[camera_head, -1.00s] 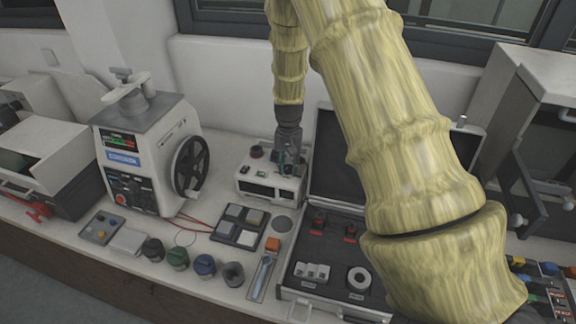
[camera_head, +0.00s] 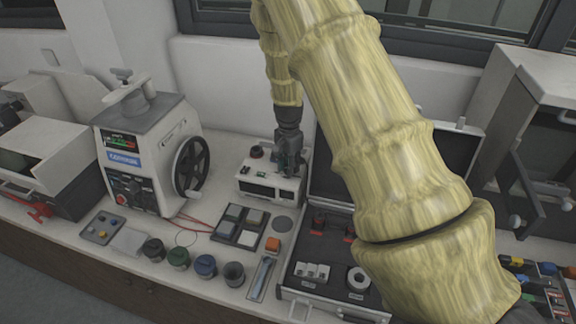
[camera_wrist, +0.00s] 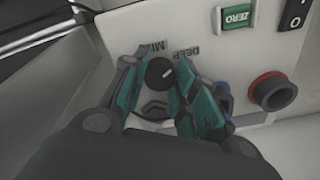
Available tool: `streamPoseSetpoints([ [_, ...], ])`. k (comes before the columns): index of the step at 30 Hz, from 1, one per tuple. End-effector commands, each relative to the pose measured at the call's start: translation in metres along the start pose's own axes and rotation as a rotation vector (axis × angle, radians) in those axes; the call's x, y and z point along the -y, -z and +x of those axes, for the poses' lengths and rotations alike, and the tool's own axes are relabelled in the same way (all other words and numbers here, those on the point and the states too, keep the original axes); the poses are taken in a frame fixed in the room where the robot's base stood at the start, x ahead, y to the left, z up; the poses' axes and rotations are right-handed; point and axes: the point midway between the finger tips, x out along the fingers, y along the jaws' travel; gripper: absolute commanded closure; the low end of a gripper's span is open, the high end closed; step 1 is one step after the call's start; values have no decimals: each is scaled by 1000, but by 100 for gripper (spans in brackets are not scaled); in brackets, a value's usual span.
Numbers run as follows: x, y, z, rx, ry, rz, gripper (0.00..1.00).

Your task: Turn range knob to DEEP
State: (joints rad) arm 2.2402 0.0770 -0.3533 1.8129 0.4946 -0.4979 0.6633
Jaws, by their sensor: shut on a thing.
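The white instrument box (camera_head: 258,188) stands on the bench below my gripper (camera_head: 290,170). In the wrist view its top panel (camera_wrist: 225,62) carries a round black range knob (camera_wrist: 160,73) with a short white mark. The mark points right and slightly up in the picture, on the side of the DEEP label (camera_wrist: 187,52). I cannot tell whether it lines up exactly with DEEP. A partly covered label beginning with MI (camera_wrist: 147,45) is at the knob's upper left. My gripper's teal fingers (camera_wrist: 160,78) are shut on the knob, one on each side.
A green ZERO button (camera_wrist: 236,15), a black rocker switch (camera_wrist: 294,14) and a red-and-black round button (camera_wrist: 272,91) share the panel. The press (camera_head: 150,150) with its handwheel (camera_head: 191,167) stands left. An open case (camera_head: 300,292) lies right, partly behind my arm.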

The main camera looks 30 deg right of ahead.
Motion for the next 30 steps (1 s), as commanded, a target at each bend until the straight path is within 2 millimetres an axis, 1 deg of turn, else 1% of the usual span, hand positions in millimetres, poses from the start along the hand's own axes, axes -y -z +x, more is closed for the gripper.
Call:
streamPoseSetpoints([
  [14,0,1,-1,-2,1,16,95],
  [15,0,1,-1,-2,1,16,68],
  [17,0,1,-1,-2,1,16,57],
  [18,0,1,-1,-2,0,16,50],
  [19,0,1,0,-1,0,15,48],
  [27,0,0,0,-1,0,14,48],
  [30,1,0,-3,-1,1,14,48],
])
